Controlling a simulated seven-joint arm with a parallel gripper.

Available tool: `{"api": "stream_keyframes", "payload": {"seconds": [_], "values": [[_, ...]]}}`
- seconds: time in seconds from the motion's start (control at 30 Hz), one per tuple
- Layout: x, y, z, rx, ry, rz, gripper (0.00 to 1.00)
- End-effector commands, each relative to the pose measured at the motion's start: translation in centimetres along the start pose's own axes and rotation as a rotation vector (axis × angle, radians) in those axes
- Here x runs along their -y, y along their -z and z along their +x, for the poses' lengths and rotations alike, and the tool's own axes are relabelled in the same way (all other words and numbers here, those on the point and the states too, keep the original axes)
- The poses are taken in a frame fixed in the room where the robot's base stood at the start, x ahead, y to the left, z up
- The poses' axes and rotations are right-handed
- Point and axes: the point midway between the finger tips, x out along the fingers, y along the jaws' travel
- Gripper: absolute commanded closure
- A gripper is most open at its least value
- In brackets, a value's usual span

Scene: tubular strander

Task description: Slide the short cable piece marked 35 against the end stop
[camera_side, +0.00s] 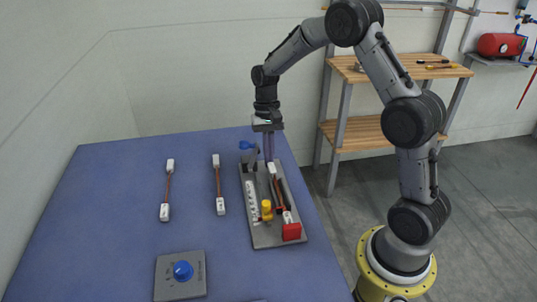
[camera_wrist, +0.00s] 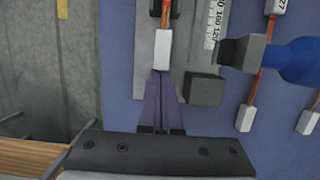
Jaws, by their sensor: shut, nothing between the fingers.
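A short cable piece with white end caps and a copper-coloured middle lies lengthwise in the grey fixture (camera_side: 262,237); its far white cap (camera_side: 272,168) also shows in the wrist view (camera_wrist: 163,48). I cannot read its number. Its near end lies close to a red block (camera_side: 291,231), which looks like the end stop; a gap there cannot be made out. My gripper (camera_side: 269,160) is shut and empty, pointing down at the fixture's far end. In the wrist view its fingertips (camera_wrist: 161,74) are right behind the far cap; whether they touch it I cannot tell.
Beside the cable are a white scale (camera_side: 251,198), a yellow knob (camera_side: 266,207) and a blue-handled clamp (camera_side: 248,146). A dark block (camera_wrist: 204,88) sits right of my fingers. Two other cable pieces (camera_side: 167,190) (camera_side: 218,185) and a blue button (camera_side: 182,270) are on the blue table.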

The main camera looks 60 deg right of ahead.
Motion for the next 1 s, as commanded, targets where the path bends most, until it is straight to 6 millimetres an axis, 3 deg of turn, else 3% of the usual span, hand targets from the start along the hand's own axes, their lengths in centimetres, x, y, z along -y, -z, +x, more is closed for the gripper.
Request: {"api": "stream_keyframes", "payload": {"seconds": [0.03,0.17,0.27,0.43,0.7,1.0], "values": [[-0.2,-1.0,0.7,0.038,-0.012,0.001,1.00],[-0.1,-0.7,0.7,0.039,-0.011,0.002,1.00],[-0.1,0.3,0.4,0.034,-0.009,0.002,1.00],[0.0,3.6,-0.7,0.012,-0.001,0.003,1.00],[0.1,4.1,-6.8,-0.001,0.001,-0.001,1.00],[0.1,4.2,-10.6,0.001,0.000,0.001,1.00]]}}
